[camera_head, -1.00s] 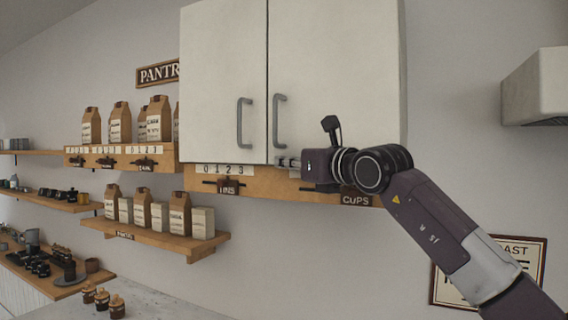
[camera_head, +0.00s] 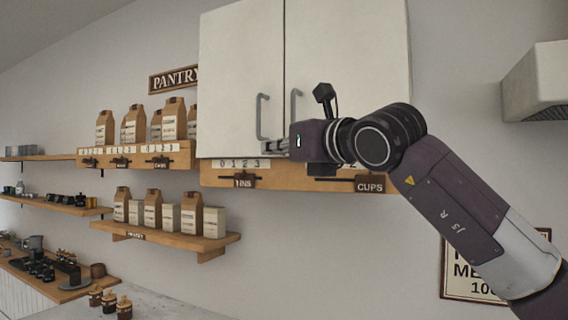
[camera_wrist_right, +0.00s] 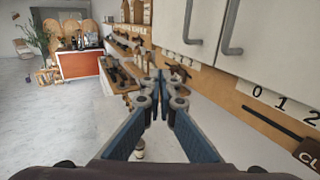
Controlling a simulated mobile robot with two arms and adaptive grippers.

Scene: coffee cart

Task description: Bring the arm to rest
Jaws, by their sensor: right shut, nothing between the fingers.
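My right gripper (camera_head: 268,147) is shut and empty in the head view. It points left, just below the handles of the white wall cabinet, in front of the cabinet's lower edge. In the right wrist view its two blue fingers (camera_wrist_right: 160,100) meet at the tips with nothing between them. My right arm (camera_head: 450,210) comes in from the lower right. My left gripper is not in view.
The white cabinet (camera_head: 345,60) has both doors closed. Below it runs a wooden rail (camera_head: 300,178) with tags. Shelves with paper bags (camera_head: 135,125) stand at the left. A counter (camera_head: 160,305) with small jars (camera_head: 110,300) is at the lower left. A grey hood (camera_head: 540,85) is at the right.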

